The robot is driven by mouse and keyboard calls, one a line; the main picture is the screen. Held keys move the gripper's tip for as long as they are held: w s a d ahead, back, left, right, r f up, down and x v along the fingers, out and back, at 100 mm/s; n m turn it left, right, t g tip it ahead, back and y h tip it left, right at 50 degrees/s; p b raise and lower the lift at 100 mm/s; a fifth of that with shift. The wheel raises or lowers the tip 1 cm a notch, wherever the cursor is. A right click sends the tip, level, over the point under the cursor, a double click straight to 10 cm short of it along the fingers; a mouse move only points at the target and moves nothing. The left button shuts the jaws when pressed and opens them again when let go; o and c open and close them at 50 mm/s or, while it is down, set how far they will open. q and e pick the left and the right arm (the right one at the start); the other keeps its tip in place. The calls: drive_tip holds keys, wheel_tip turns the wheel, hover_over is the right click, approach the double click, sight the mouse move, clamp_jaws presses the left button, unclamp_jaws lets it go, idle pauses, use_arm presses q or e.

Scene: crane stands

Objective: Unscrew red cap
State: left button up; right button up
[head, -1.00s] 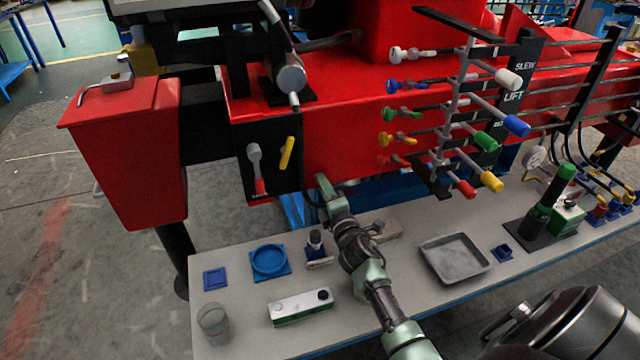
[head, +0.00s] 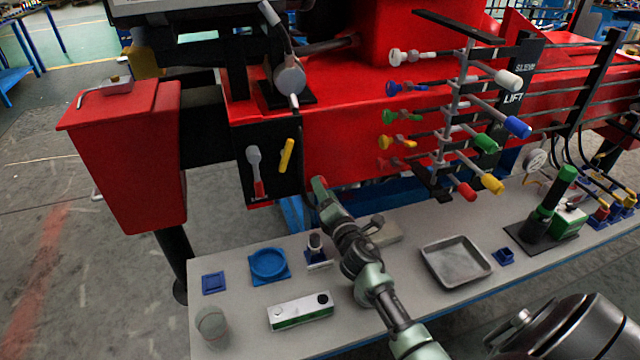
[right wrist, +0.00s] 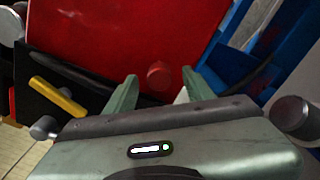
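A round red cap (right wrist: 160,75) shows in the right wrist view against the red machine side. My right gripper (right wrist: 160,82) is open, with one green finger on each side of the cap. The cap is at the fingertips, with visible gaps beside it, so I see no grip on it. In the head view a red end (head: 318,184), which looks like the cap, shows at the tip of my right gripper (head: 323,193), just in front of the machine. What the cap sits on is hidden. My left gripper is not in view.
The red crane body (head: 345,135) stands behind, with coloured levers at its right. A grey table (head: 235,325) holds a grey tray (head: 455,262), a blue round dish (head: 269,263), a glass (head: 212,325) and a green-white level (head: 300,311). A black panel (head: 268,165) is left of the gripper.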

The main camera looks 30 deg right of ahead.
drive_tip(key=shift+c, duration=0.8)
drive_tip(key=m+p, duration=0.5)
drive_tip(key=m, duration=2.6)
drive_tip(key=shift+r, duration=0.1)
